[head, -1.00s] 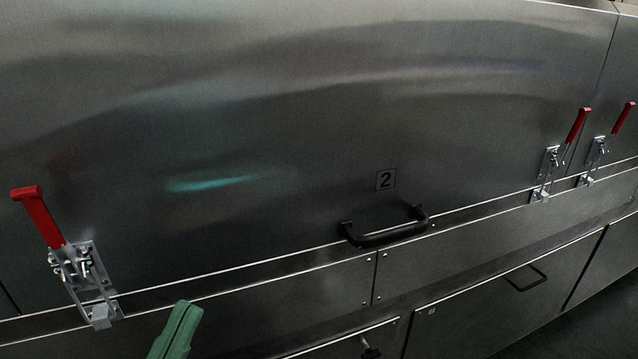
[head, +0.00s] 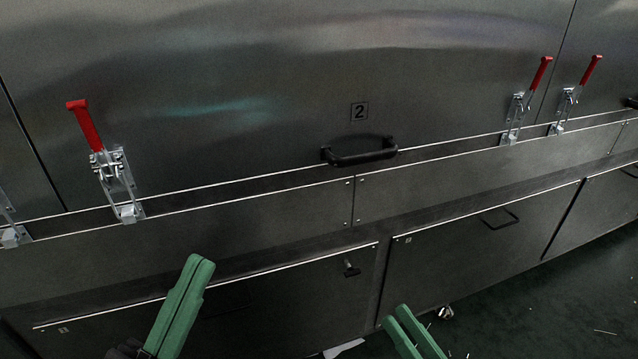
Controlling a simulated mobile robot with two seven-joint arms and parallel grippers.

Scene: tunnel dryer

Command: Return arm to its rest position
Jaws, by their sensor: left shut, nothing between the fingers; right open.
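My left gripper (head: 198,264) shows green at the lower left of the head view. Its fingers are shut together with nothing between them, in front of the lower panels and apart from them. My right gripper (head: 393,316) is at the bottom centre, with its two green fingers slightly apart and nothing seen between them. Most of both arms is outside the view.
The steel dryer wall carries panel 2 with a black handle (head: 360,151). Red-handled latches stand at the left (head: 86,126) and right (head: 541,72). Lower drawers have a small knob (head: 351,269) and a handle (head: 499,218). Dark floor (head: 560,300) is open at the lower right.

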